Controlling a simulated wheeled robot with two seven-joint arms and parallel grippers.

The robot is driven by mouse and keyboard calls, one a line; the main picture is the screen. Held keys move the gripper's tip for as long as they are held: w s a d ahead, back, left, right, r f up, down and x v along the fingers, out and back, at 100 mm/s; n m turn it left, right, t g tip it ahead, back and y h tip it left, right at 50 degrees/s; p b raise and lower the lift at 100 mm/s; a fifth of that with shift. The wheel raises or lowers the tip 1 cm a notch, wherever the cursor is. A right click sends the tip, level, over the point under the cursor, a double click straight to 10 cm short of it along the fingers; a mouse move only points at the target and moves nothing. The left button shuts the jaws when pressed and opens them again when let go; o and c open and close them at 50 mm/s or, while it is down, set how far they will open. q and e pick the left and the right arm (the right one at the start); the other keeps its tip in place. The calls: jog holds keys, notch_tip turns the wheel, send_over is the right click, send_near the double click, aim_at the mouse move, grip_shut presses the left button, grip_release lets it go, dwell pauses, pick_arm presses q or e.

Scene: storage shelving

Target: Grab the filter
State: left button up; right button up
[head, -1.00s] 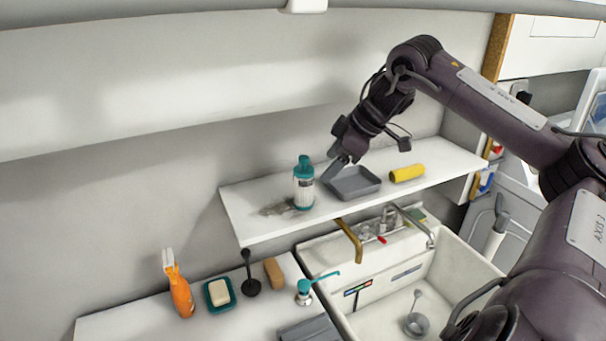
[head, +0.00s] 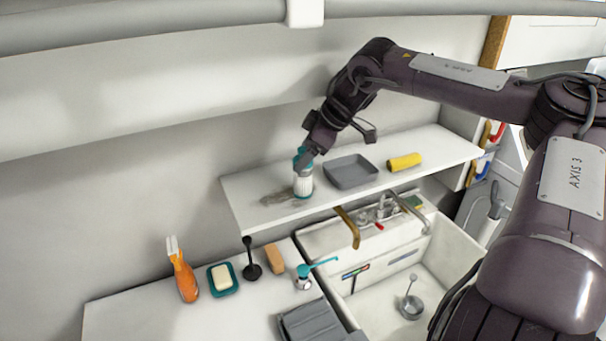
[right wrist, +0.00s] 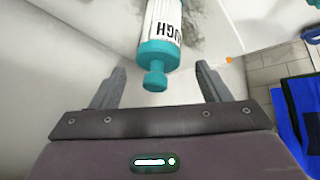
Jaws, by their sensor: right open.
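The filter seems to be the white bottle-shaped cartridge with teal ends (head: 303,183), standing upright on the white shelf (head: 420,164). In the right wrist view the filter (right wrist: 161,40) shows its teal end and knob, with dark lettering on its white body. My right gripper (head: 302,160) is at the filter's top in the head view and covers part of it. In the wrist view my right gripper (right wrist: 159,84) is open, with its two fingers spread apart and the teal knob between them. I cannot tell whether a finger touches it. My left gripper is not in view.
A grey tray (head: 351,172) and a yellow roll (head: 404,162) lie on the shelf right of the filter. A dark smudge (head: 279,198) marks the shelf at its left.

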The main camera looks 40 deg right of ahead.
jog(key=shift+p+x, duration=0.35)
jog(key=shift+x, duration=1.45)
jog(key=c, duration=1.1)
